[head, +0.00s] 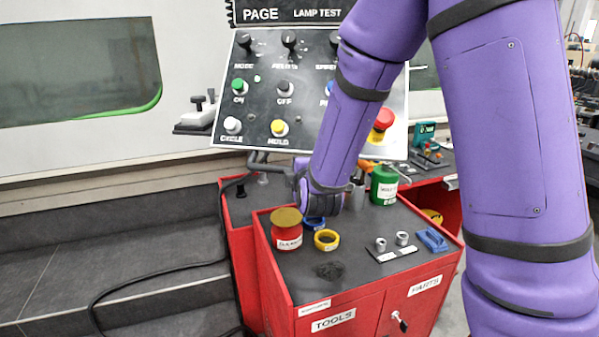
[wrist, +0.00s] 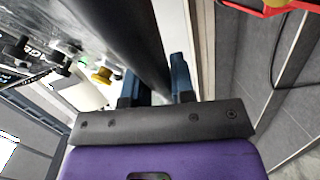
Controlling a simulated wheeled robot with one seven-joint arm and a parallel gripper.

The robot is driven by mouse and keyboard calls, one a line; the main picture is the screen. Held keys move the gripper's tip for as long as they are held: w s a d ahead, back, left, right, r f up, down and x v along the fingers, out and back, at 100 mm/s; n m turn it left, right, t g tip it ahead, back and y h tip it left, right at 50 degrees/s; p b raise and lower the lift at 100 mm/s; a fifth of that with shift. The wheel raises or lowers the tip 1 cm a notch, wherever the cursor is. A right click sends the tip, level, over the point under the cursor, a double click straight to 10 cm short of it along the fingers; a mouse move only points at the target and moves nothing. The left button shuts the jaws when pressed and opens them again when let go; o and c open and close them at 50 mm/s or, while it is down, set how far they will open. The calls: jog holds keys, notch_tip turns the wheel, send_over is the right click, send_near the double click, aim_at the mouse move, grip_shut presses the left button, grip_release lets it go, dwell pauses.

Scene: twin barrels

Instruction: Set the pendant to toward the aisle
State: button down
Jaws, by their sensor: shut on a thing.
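The pendant (head: 305,115) is a tilted grey panel with a black "PAGE / LAMP TEST" header, knobs, coloured buttons and a red stop button. It hangs above the red tool cabinet in the head view, its face toward me. A dark bar (head: 270,168) runs below its lower edge. In the wrist view, my gripper (wrist: 155,78) has its two blue fingers either side of a thick dark bar (wrist: 130,40), closed on it. The panel's knobs and yellow button show at the left there. In the head view my purple arm covers the panel's right part, and the fingertips are hidden.
The red tool cabinet (head: 365,300) stands below, with a red tin (head: 287,230), a yellow ring (head: 326,240), a green can (head: 384,185) and small parts on top. A white machine with a window (head: 70,60) stands behind. Dark steps (head: 120,240) and a black cable lie left.

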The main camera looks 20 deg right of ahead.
jog(key=shift+s+d+f, duration=0.15)
jog(key=shift+d, duration=0.05)
jog(key=c, duration=1)
grip_release()
